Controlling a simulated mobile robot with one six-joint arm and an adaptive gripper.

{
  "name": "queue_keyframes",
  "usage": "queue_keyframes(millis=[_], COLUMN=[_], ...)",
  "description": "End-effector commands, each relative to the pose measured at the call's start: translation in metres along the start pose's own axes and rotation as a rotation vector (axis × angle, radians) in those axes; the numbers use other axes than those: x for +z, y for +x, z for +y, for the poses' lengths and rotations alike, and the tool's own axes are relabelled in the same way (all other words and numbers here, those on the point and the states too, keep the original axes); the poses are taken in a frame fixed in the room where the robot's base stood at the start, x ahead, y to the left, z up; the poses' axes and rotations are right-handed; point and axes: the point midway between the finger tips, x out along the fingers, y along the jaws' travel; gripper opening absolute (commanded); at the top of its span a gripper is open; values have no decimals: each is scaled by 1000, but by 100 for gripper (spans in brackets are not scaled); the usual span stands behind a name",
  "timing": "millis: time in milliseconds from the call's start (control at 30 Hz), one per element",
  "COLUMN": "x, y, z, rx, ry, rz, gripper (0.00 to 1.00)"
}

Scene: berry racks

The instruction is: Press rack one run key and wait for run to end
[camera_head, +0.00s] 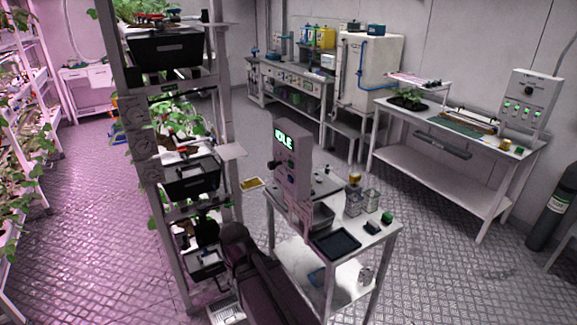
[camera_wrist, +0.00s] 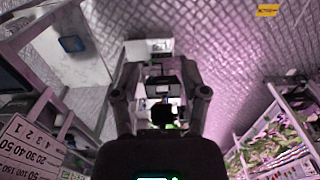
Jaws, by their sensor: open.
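A grey control box (camera_head: 291,170) stands upright at the left end of a small white cart. Its lit green display reads IDLE, and small dark controls sit below it. I cannot tell which of them is the run key. The tall plant rack (camera_head: 160,150) stands just left of the box, with black trays on its shelves; I cannot read a rack number. My gripper (camera_wrist: 160,80) is open in the wrist view, its two dark fingers apart. It points down toward the floor, and I see no contact with the box. My dark arm covers the lower middle of the head view.
The cart (camera_head: 385,232) carries a dark tray (camera_head: 335,243), clear containers and a green item. A white bench (camera_head: 440,170) with a panel of green lights (camera_head: 528,105) is at right, near a gas cylinder (camera_head: 552,215). Open floor lies between the cart and bench.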

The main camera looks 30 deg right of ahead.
Motion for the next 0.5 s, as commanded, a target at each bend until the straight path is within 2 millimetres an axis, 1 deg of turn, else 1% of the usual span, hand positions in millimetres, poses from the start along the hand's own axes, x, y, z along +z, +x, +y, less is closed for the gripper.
queue_keyframes(millis=[33,67,100,133,500], x=[0,0,0,0,0], y=[0,0,0,0,0], z=[0,0,0,0,0], rx=[0,0,0,0,0], ry=[0,0,0,0,0], rz=[0,0,0,0,0], gripper=[27,18,6,0,0])
